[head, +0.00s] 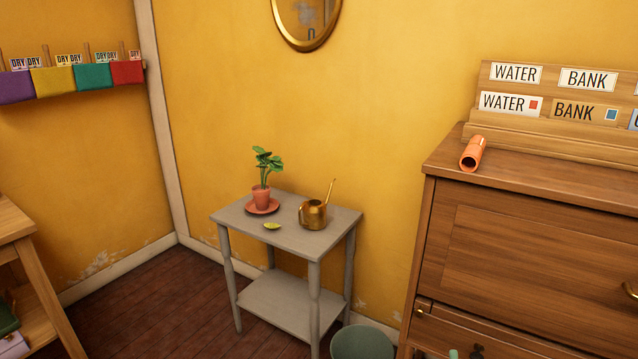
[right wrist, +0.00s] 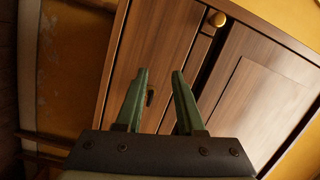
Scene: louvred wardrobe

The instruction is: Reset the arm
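My right gripper (right wrist: 157,80) shows in the right wrist view with its two green fingers spread apart. Nothing is between the fingers. Behind them is a brown wooden cabinet front (right wrist: 240,90) with a round brass knob (right wrist: 216,18), seen tilted. A dark handle or hole (right wrist: 150,97) shows between the fingers; I cannot tell which. The gap from the fingertips to the wood is unclear. Neither gripper is clearly visible in the head view, and my left gripper is not in view.
A grey side table (head: 285,222) holds a potted plant (head: 262,190), a leaf (head: 272,226) and a brass watering can (head: 313,214). A wooden cabinet (head: 540,250) stands right, with an orange tube (head: 473,154) and label rack (head: 560,135) on top. A green bin (head: 362,343) is below.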

